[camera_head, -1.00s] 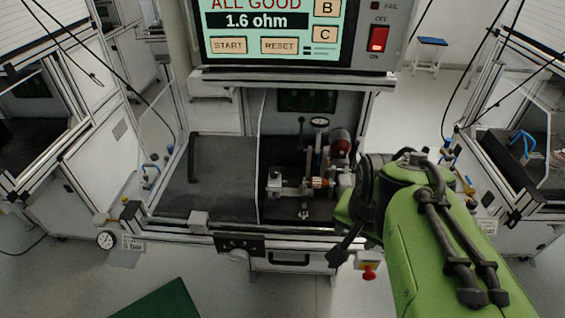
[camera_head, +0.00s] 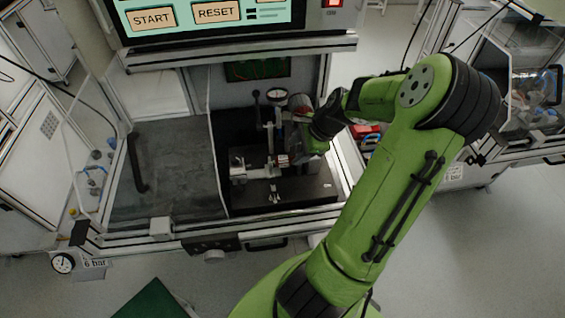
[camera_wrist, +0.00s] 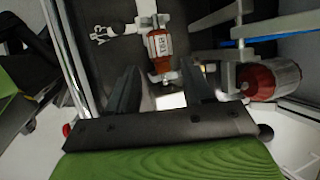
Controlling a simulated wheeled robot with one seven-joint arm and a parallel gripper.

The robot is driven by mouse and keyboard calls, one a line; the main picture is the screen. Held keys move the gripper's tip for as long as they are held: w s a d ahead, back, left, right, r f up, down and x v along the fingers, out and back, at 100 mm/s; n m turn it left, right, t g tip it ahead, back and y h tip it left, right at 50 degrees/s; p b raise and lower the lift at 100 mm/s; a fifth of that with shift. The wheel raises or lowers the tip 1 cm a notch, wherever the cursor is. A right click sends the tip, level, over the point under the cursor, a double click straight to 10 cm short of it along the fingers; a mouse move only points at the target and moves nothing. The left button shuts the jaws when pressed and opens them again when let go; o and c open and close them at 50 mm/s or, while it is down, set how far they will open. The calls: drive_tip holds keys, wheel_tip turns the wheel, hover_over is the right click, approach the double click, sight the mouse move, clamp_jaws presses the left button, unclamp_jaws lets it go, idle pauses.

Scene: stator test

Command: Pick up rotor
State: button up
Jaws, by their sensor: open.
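The rotor (camera_wrist: 159,46), with an orange and white body and a metal shaft end, sits in the test fixture (camera_head: 258,170). The rotor also shows small in the head view (camera_head: 283,160). My gripper (camera_wrist: 160,70) is open, its two dark fingers on either side of the line to the rotor. The rotor appears ahead of and between the fingertips, and I see no contact. In the head view my gripper is at the right side of the fixture, partly hidden by my arm.
A dial gauge (camera_head: 276,94) rises behind the fixture. A test panel (camera_head: 210,20) overhangs the station. The grey left bay (camera_head: 175,170) is largely clear, with a dark handle.

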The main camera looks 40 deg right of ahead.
sight(287, 158)
drive_tip(key=b+x, duration=0.1)
drive_tip(key=x, duration=0.5)
drive_tip(key=shift+w+a+f+b, duration=0.15)
drive_tip(key=shift+w+f+b, duration=0.1)
drive_tip(key=shift+b, duration=0.1)
drive_tip(key=shift+s+r, duration=0.1)
drive_tip(key=shift+c, duration=0.2)
clamp_jaws()
